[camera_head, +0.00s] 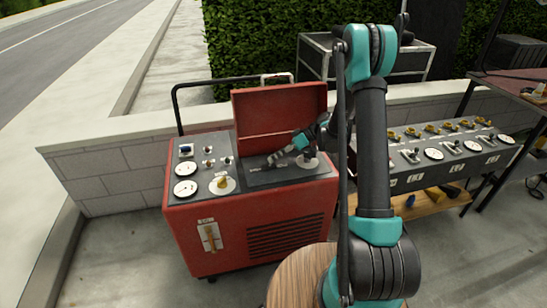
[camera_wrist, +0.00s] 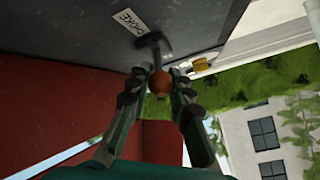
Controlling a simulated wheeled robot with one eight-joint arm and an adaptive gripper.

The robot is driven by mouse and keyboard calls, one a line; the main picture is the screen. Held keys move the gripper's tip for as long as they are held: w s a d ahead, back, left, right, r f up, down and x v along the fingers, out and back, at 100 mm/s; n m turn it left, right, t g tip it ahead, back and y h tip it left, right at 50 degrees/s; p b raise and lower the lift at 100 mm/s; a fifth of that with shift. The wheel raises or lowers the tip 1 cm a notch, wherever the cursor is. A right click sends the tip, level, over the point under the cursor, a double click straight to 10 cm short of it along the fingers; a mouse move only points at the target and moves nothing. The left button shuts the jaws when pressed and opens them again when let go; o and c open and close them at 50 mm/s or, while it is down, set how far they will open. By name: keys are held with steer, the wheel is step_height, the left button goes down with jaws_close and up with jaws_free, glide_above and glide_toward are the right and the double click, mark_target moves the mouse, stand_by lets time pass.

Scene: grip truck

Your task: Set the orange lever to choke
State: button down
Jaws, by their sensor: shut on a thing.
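The orange lever's round knob (camera_wrist: 160,84) shows in the wrist view, with its black stem (camera_wrist: 151,45) rising from the dark panel (camera_wrist: 90,20). My gripper (camera_wrist: 160,80) has its two fingers on either side of the knob, shut on it. A white label (camera_wrist: 127,22), partly readable as CHOKE, lies beside the base of the stem. In the head view my gripper (camera_head: 274,160) reaches over the top panel of the red machine (camera_head: 200,278), from the right. The lever cannot be made out there. I cannot tell from these views exactly which setting it is in.
The machine's raised red lid (camera_head: 280,112) stands behind the panel. Gauges and switches (camera_head: 186,188) and a yellow knob (camera_head: 224,182) are at the panel's left. A round wooden top (camera_head: 295,275) is in front. Another control panel (camera_head: 440,150) stands at the right.

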steer(key=shift+f, duration=0.1)
stand_by(0.4)
steer(key=c, duration=1.3)
jaws_free()
steer(key=shift+c, duration=0.2)
steer(key=shift+d, duration=0.15)
steer(key=v, duration=1.2)
steer(key=shift+f, duration=0.1)
